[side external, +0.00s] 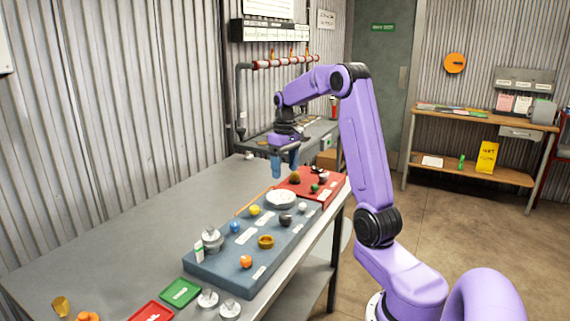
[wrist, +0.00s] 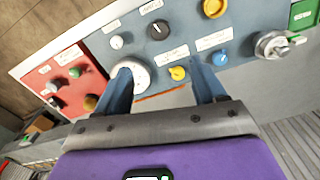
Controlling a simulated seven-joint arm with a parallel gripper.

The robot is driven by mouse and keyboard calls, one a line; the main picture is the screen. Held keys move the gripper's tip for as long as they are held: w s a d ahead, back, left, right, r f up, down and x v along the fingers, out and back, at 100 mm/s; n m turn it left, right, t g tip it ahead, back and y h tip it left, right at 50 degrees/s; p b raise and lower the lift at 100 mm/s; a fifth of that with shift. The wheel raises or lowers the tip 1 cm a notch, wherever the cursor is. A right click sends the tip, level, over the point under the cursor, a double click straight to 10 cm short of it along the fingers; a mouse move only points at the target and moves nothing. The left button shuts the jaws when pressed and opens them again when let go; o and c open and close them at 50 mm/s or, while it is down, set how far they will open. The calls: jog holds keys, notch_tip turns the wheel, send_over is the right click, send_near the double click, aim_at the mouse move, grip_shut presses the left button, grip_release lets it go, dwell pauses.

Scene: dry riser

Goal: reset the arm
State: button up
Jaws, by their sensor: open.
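My gripper (side external: 285,166) is open and empty. It hangs above the far end of the blue-grey panel (side external: 222,276), fingers pointing down, apart from the controls in the side view. In the wrist view its two fingers (wrist: 161,68) are spread. The left finger overlaps the white dial (wrist: 140,80) in the picture; contact cannot be told. The yellow knob (wrist: 178,73) shows between the fingers, and the blue knob (wrist: 219,58) is just beyond the right finger.
A red panel (side external: 325,192) adjoins the far end. A silver valve (side external: 212,239) stands on the blue-grey panel. Green (side external: 180,292) and red (side external: 151,312) cards lie in front. A wooden bench (side external: 480,120) stands back right.

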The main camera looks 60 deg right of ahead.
jog(key=shift+r, duration=0.5)
jog(key=s+a+f+n, duration=0.1)
jog(key=s+a+n, duration=0.25)
jog(key=a, duration=0.95)
jog(key=s+a+n, duration=0.2)
jog(key=a+n, duration=0.2)
jog(key=a, duration=0.8)
jog(key=s+a+f+n, duration=0.2)
jog(key=s+a+n, duration=0.2)
jog(key=s, duration=0.6)
jog(key=s+a+f+n, duration=0.2)
jog(key=s+a+n, duration=0.1)
jog(key=s, duration=0.7)
jog(key=shift+s+a+n, duration=0.2)
jog(key=shift+a+n, duration=0.15)
jog(key=shift+a, duration=0.3)
jog(key=shift+r, duration=0.1)
jog(key=shift+c, duration=0.4)
